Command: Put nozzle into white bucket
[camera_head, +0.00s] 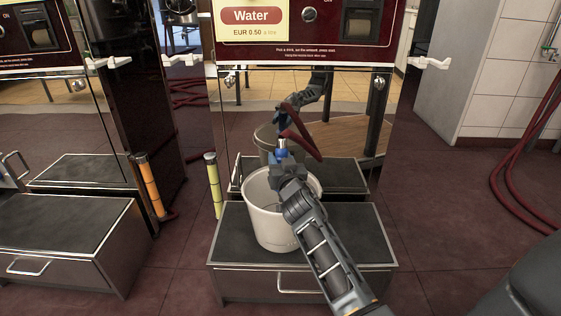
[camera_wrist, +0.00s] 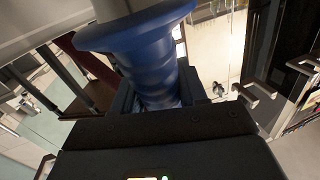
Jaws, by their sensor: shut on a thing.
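A white bucket (camera_head: 265,225) stands upright on the black top of a low metal box, below the red water panel. My gripper (camera_head: 284,158) is over the bucket's back rim area in the head view and is shut on the blue nozzle (camera_head: 281,153). In the wrist view the blue nozzle (camera_wrist: 150,62) fills the space between the fingers, with its wide flange toward the top of the picture. A dark red hose (camera_head: 301,136) shows just above the gripper. The nozzle's outlet is hidden, and I cannot tell whether any of it is inside the bucket.
The mirror-like panel behind reflects my arm and the bucket. The metal box (camera_head: 345,226) has free top to the right of the bucket. A yellow post (camera_head: 213,186) and an orange post (camera_head: 149,186) stand to the left. White holders (camera_head: 431,63) flank the machine.

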